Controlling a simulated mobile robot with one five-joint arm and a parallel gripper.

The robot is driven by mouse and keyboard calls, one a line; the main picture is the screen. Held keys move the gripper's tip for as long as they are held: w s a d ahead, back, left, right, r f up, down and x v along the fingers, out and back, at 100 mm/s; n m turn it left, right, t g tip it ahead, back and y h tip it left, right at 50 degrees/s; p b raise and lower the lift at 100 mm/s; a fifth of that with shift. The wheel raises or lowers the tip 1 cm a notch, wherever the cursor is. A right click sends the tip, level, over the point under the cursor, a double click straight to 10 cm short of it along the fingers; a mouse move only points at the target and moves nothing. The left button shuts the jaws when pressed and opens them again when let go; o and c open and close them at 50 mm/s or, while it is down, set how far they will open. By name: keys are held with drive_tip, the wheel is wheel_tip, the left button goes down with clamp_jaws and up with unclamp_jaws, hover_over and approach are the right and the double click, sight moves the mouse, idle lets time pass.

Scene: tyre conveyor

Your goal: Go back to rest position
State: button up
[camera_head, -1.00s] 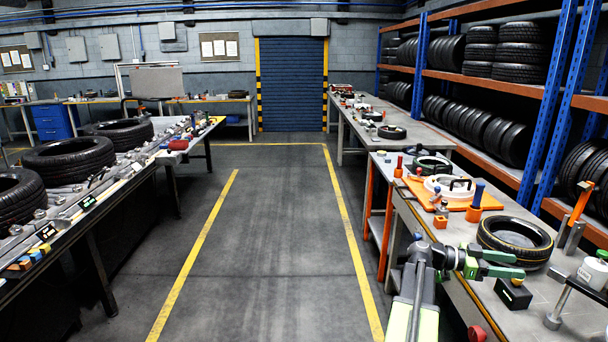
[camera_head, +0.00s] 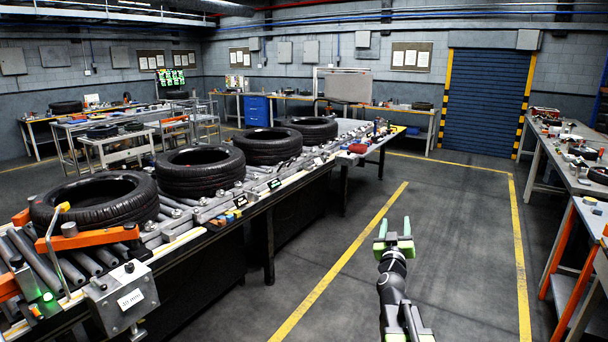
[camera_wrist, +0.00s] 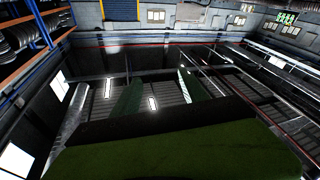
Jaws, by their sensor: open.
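My gripper (camera_head: 394,238) is in the lower middle right of the head view, its two green fingers apart and pointing away from me. Nothing is between the fingers. It is over the open floor, clear of the conveyor and the right-hand tables. In the wrist view, the dark green fingers (camera_wrist: 190,85) stand apart over a large green part of my gripper. Beyond them show the ceiling, the walls and a tyre rack.
On the left, a roller conveyor (camera_head: 110,262) carries several black tyres (camera_head: 201,170). Workbenches (camera_head: 541,137) stand along the right edge. A blue shutter door (camera_head: 488,101) is in the back wall. The floor (camera_head: 440,210) between, with yellow lines, is clear.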

drive_tip(key=w+a+f+n+g+y, duration=0.1)
drive_tip(key=a+f+n+y, duration=0.2)
drive_tip(key=a, duration=0.4)
drive_tip(key=a+f+n+g+y, duration=0.1)
drive_tip(key=a+f+n+y, duration=0.2)
drive_tip(key=a, duration=0.4)
drive_tip(key=s+a+f+g+y, duration=0.4)
drive_tip(key=s+a+f+g, duration=0.15)
drive_tip(key=a+f, duration=0.45)
drive_tip(key=s+d+f+m+g+h, duration=0.1)
drive_tip(key=s+d+f+g, duration=0.1)
drive_tip(key=s, duration=0.5)
drive_tip(key=s+d+f+m+g+h, duration=0.1)
drive_tip(key=s+f+m+g, duration=0.1)
drive_tip(key=s+f+g, duration=0.3)
drive_tip(key=s+d+f+m+g, duration=0.2)
drive_tip(key=s+f+g, duration=0.2)
drive_tip(key=s, duration=0.5)
drive_tip(key=shift+d+f+h, duration=0.35)
drive_tip(key=shift+f+h, duration=0.05)
drive_tip(key=shift+f, duration=0.1)
drive_tip(key=shift+c, duration=0.4)
